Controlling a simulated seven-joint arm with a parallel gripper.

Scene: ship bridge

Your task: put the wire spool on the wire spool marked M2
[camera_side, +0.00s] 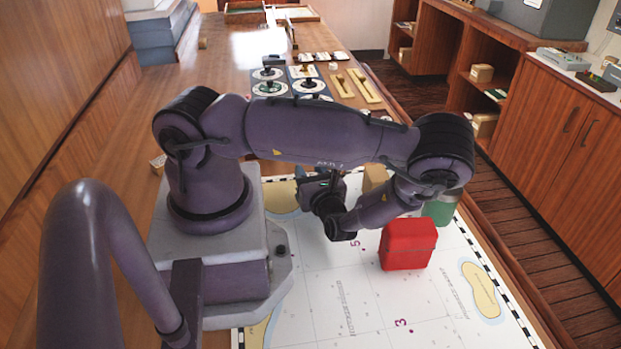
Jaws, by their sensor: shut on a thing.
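My gripper (318,190) is low over the chart, in front of a tan block, with my wrist bent down behind my forearm. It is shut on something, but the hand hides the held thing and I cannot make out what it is. I cannot pick out a wire spool with certainty, and no M2 mark is readable. A green cylinder (441,210) stands partly hidden behind my wrist at the right of the chart; I cannot tell if it is a spool.
A red box (408,244) stands on the white chart (345,300), close to my wrist. The tan block (375,178) is behind my gripper. Round dials with dark knobs (269,89) and brass-coloured bars (366,86) lie farther back. The chart's front is clear.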

